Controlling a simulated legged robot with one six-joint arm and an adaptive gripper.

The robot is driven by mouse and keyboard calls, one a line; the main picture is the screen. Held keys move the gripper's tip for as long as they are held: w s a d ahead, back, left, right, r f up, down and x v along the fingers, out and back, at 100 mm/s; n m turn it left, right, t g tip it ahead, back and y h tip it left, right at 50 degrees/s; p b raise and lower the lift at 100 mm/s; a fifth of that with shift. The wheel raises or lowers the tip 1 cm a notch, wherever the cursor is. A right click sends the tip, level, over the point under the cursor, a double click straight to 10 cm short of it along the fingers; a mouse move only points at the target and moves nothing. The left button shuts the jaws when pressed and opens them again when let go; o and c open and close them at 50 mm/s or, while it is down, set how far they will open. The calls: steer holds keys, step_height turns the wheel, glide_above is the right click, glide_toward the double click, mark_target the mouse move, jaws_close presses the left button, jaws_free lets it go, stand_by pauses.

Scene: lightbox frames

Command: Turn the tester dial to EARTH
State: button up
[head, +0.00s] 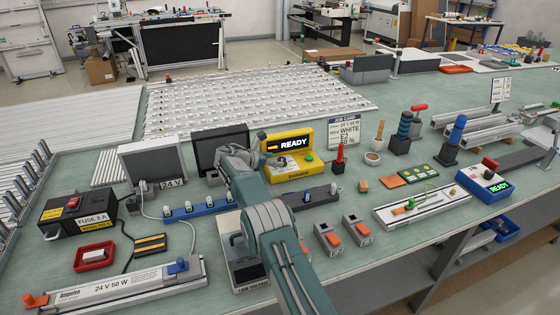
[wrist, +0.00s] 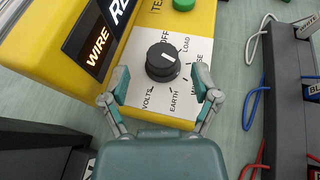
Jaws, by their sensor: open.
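The yellow tester (head: 298,138) stands behind my arm in the head view, its screen reading READY. In the wrist view its black round dial (wrist: 163,62) sits on a white plate (wrist: 184,70). Around it I read OFF, LOAD, EARTH, VOLTS and a partly covered label at right. The dial has a short white mark right of its centre; which label it points at is hard to tell. My gripper (wrist: 162,84) is open, one finger left and one right of the dial, with gaps showing. EARTH (wrist: 174,101) lies between the fingers. In the head view my arm hides the fingers.
A green button (wrist: 184,4) sits on the tester above the dial. A dark block with red and blue wires (wrist: 287,95) stands to the right in the wrist view. The monitor (head: 220,146) and job card (head: 345,131) stand near the tester in the head view.

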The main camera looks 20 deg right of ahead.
steer(key=v, duration=0.9)
steer(key=shift+f, duration=0.2)
